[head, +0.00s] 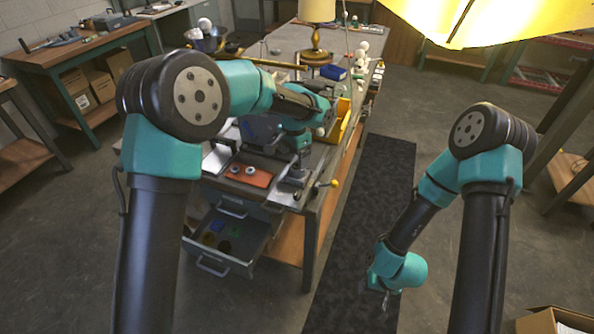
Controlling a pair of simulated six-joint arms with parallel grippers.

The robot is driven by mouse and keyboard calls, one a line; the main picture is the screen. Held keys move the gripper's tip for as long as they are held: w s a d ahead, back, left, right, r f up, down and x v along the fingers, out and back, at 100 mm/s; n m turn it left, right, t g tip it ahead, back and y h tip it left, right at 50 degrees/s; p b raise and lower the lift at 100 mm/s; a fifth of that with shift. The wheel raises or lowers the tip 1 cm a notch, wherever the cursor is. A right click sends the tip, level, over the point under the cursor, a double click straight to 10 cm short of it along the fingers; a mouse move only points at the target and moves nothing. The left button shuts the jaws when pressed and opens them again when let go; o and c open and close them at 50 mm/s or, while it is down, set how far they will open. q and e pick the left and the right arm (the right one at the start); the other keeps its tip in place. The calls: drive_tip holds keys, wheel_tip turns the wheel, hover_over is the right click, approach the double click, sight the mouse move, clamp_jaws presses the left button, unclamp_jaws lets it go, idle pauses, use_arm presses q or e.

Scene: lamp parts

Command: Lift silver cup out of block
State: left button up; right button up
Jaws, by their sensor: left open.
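A flat orange-red block (250,180) lies on the workbench below my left forearm. Small silver pieces sit in its top; one is a silver cup (250,171), too small to make out in detail. My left gripper (297,171) is open, pointing down just right of the block and apart from it. Its fingers are small and partly merge with the metal parts behind them. My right gripper (384,299) hangs low over the dark floor mat, away from the bench; its fingers are too small to tell if they are open.
The workbench (283,45) runs back to a lamp with a yellow shade (317,10). A yellow bin (341,120) stands at its right edge. A yellow-knobbed handle (333,183) sticks out near the front corner. An open drawer (225,240) juts out below. A large yellow shade hangs upper right.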

sight(296, 165)
use_arm(q)
drive_tip(key=shift+s+d+f, duration=0.1)
drive_tip(key=shift+f, duration=1.2)
drive_tip(key=shift+s+d+f, duration=0.1)
drive_tip(key=shift+f, duration=1.2)
drive_tip(key=shift+c, duration=0.3)
drive_tip(key=c, duration=1)
drive_tip(key=shift+o, duration=0.2)
drive_tip(key=shift+r, duration=0.1)
drive_tip(key=shift+r, duration=1.65)
drive_tip(key=s+r, duration=0.1)
drive_tip(key=s, duration=1.5)
drive_tip(key=shift+r, duration=0.3)
